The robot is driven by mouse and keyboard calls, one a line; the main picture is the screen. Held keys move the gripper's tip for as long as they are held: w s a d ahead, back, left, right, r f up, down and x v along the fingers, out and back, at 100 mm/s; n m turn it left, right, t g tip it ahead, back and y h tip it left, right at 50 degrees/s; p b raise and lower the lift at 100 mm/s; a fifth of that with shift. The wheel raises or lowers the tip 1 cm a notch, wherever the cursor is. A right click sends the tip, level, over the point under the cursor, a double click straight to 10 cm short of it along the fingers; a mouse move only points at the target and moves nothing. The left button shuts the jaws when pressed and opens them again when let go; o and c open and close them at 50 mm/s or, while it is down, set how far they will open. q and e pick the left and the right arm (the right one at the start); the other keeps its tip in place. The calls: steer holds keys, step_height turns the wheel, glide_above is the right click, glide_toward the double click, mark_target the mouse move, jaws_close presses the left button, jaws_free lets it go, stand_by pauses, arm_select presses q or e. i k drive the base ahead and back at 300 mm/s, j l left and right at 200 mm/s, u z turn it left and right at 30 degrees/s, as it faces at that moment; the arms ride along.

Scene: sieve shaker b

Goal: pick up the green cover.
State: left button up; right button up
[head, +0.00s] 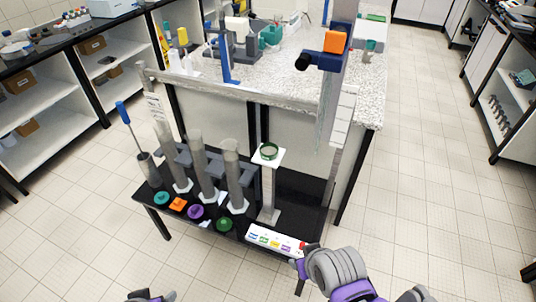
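A dark green round cover (224,224) lies on the black table (300,205), toward its front edge, right of a purple cover (196,212). Nothing is touching it. My purple and grey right arm comes in at the bottom, and its front end, where I take my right gripper (302,262) to be, is beside the white panel, right of and below the green cover. I cannot make out its fingers clearly. A small dark grey part at the bottom edge seems to be my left gripper (150,297); most of it is cut off.
An orange piece (178,204) and a teal cover (161,198) lie left of the purple cover. Several clear cylinders (206,170) stand behind. A white stand (268,190) carries a green-rimmed dish (269,151). A white labelled panel (275,240) is at the front edge.

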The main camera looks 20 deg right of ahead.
mark_target(223, 223)
steer(key=i+j+z, duration=0.4)
steer(key=i+j, duration=0.45)
steer(key=z, duration=1.3)
